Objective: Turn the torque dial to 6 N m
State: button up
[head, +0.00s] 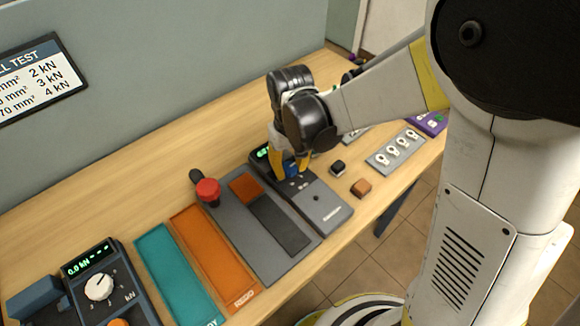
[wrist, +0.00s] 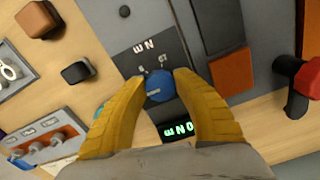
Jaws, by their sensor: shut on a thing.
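The torque dial (wrist: 160,86) is a round blue knob with a pale pointer mark. It sits on a dark grey device (head: 318,200), just in front of that device's small green display (wrist: 179,129). The display's characters are too small and turned for me to read surely. My gripper (head: 290,172) reaches down onto the device. In the wrist view its two yellow fingers (wrist: 168,84) are shut on the dial, one on each side. Much of the scale around the dial is hidden by the fingers, with a few white marks showing beyond it.
Left of the device stand a grey plate with a red knob (head: 208,190), an orange tray (head: 214,258), a teal tray (head: 175,275) and a kN dial unit (head: 99,287). A black block (head: 338,167), a brown block (head: 361,187) and a panel of ring terminals (head: 396,152) lie to the right.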

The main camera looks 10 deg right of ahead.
aim_at(290, 168)
jog(key=o, duration=1.2)
jog(key=shift+c, duration=0.2)
notch_tip(290, 168, up, 12)
jog(key=s+d+r+m+t, duration=0.3)
jog(key=s+d+t, duration=0.4)
jog(key=s+d, duration=0.3)
jog(key=d+m, duration=0.1)
jog(key=d, duration=0.2)
jog(key=shift+s+d, duration=0.2)
jog(key=shift+s, duration=0.05)
